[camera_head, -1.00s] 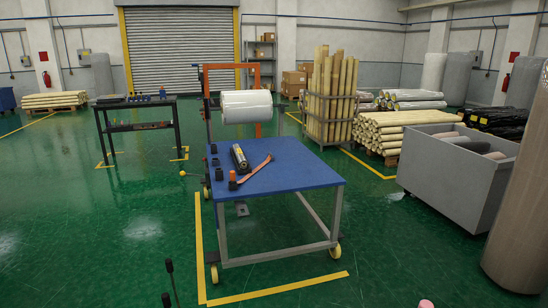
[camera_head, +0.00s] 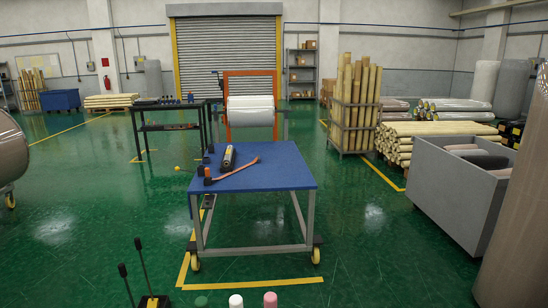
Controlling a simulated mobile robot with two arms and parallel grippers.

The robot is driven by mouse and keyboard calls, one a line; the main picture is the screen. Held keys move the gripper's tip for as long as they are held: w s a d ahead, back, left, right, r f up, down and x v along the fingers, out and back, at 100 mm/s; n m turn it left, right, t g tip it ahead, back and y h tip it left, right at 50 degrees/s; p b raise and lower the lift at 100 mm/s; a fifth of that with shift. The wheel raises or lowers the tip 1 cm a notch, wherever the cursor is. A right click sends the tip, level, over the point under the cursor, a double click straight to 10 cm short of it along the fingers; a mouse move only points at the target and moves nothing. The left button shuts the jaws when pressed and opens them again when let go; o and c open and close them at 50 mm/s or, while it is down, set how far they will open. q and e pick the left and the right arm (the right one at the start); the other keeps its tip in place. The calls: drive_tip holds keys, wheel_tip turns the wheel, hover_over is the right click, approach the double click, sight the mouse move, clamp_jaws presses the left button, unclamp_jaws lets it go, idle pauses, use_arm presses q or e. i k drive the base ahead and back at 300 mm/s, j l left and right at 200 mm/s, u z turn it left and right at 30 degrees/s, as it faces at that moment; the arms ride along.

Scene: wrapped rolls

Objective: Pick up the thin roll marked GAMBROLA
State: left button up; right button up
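No marking can be read at this size, so I cannot tell which roll is marked GAMBROLA. A short dark roll (camera_head: 229,157) with a pale label lies on the blue-topped table (camera_head: 285,172), pointing away from me. An orange-brown strap-like tool (camera_head: 237,169) lies beside it on the right. Small dark and orange items (camera_head: 208,161) stand near the table's left edge. Neither of my grippers is in view.
Two upright levers (camera_head: 138,243) stand at the lower left. White (camera_head: 236,301) and pink (camera_head: 270,300) rounded ends show at the bottom edge. A grey bin (camera_head: 455,190) holding rolls and a large brown roll (camera_head: 515,210) stand right.

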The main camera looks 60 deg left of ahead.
sight(227, 161)
drive_tip(key=i+u, duration=0.25)
drive_tip(key=i, duration=0.2)
drive_tip(key=i+l+u, duration=0.25)
drive_tip(key=i, duration=0.2)
drive_tip(key=i+l+u, duration=0.25)
drive_tip(key=i, duration=0.2)
drive_tip(key=i+j+u, duration=0.3)
drive_tip(key=i+u, duration=0.15)
drive_tip(key=i+j+u, duration=0.1)
drive_tip(key=i+u, duration=0.8)
drive_tip(key=i+l+u, duration=0.25)
drive_tip(key=i+u, duration=0.25)
drive_tip(key=i+j+z, duration=0.2)
drive_tip(key=i+j, duration=1)
drive_tip(key=i, duration=0.05)
